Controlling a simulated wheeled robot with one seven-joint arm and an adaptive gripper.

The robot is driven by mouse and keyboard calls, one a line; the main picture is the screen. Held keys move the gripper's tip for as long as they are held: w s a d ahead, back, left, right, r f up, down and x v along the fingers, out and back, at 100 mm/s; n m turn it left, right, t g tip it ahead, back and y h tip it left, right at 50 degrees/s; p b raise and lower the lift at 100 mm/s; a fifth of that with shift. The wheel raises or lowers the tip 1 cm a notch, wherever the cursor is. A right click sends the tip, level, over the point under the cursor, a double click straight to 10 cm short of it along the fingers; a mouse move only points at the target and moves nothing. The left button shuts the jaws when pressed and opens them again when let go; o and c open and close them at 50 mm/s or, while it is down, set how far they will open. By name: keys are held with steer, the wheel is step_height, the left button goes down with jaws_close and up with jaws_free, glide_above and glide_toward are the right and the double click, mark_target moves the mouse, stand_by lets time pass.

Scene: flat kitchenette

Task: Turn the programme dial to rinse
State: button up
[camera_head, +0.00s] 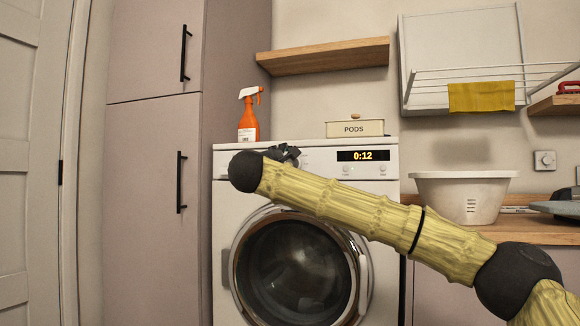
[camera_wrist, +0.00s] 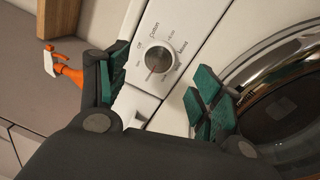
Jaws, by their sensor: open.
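The programme dial (camera_wrist: 158,59) is a round silver knob on the white washing machine's front panel. Small words ring it; "Cotton" is legible, but I cannot read a rinse label or tell which mark the dial points to. My gripper (camera_wrist: 153,82) is open, its green-padded fingers on either side of the dial's near side, with nothing between them. I cannot tell whether a finger touches the dial. In the head view my gripper (camera_head: 285,153) is at the panel's left part, mostly behind my arm, which hides the dial. The washing machine (camera_head: 225,225) has its round door shut.
An orange spray bottle (camera_head: 248,118) and a pods box (camera_head: 355,128) stand on the machine's top. The display (camera_head: 362,155) reads 0:12. A wooden shelf (camera_head: 325,56) is above. A white basin (camera_head: 463,195) stands on the counter at right. A tall cupboard (camera_head: 155,190) is at left.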

steer(key=v, duration=0.6)
steer(key=shift+s, duration=0.15)
steer(key=shift+f, duration=0.1)
